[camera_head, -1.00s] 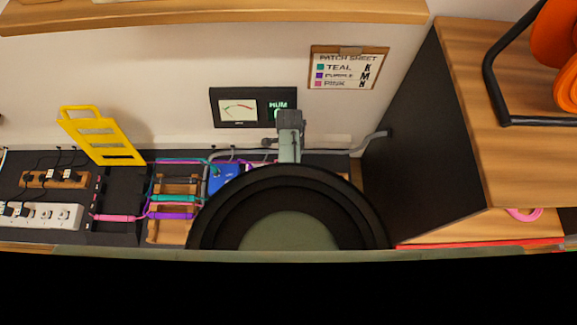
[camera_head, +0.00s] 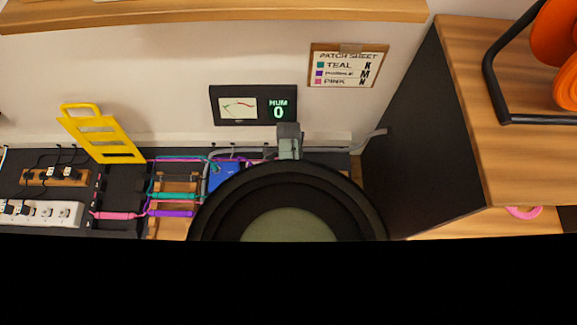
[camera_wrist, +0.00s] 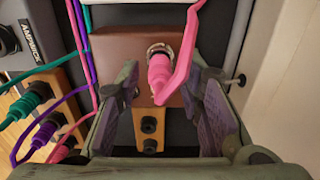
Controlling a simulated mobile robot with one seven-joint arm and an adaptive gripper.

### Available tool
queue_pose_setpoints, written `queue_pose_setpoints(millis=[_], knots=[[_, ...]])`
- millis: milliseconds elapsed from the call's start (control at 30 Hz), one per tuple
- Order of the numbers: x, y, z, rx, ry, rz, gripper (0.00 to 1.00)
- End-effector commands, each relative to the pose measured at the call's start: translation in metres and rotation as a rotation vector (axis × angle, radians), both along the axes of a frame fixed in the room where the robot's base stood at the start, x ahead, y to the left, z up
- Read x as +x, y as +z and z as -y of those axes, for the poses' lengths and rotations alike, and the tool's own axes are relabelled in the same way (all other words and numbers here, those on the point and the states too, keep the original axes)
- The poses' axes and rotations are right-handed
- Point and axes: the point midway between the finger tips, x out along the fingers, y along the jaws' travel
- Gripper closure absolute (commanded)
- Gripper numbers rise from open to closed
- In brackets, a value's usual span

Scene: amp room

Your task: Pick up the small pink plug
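A pink plug (camera_wrist: 163,76) sits at a round metal-rimmed socket on a brown box (camera_wrist: 113,48) in the wrist view, with its pink cable rising to the top. My gripper (camera_wrist: 160,100) is open, one finger on each side of this plug; no finger contact is clear. A second pink plug (camera_wrist: 61,153) lies low at the left, beside purple (camera_wrist: 43,133) and teal (camera_wrist: 28,103) plugs. In the head view, my arm covers the middle of the bench, and the plug between my fingers is hidden. Another pink piece (camera_head: 117,215) lies at the left there.
A wooden block with black sockets (camera_wrist: 149,129) is just below the brown box. A dark cabinet side (camera_head: 425,145) rises right of my arm. A yellow rack (camera_head: 101,135), power strip (camera_head: 40,213) and meter display (camera_head: 253,106) stand around the bench.

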Motion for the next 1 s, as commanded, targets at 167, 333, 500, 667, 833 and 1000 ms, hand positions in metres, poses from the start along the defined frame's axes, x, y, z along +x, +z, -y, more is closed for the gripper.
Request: queue_pose_setpoints(millis=[167, 333, 500, 667, 833, 1000], knots=[[-0.0002, 0.0000, 0.0000, 0.000, 0.000, 0.000, 0.80], [-0.0003, 0.0000, 0.0000, 0.000, 0.000, -0.001, 0.91], [-0.0003, 0.0001, 0.0000, 0.000, 0.000, -0.001, 1.00], [-0.0002, 0.0002, 0.0000, 0.000, 0.000, 0.000, 1.00], [-0.0001, 0.0006, 0.0001, 0.000, 0.000, 0.000, 1.00], [0.0010, 0.0066, 0.0029, 0.000, 0.000, 0.000, 1.00]])
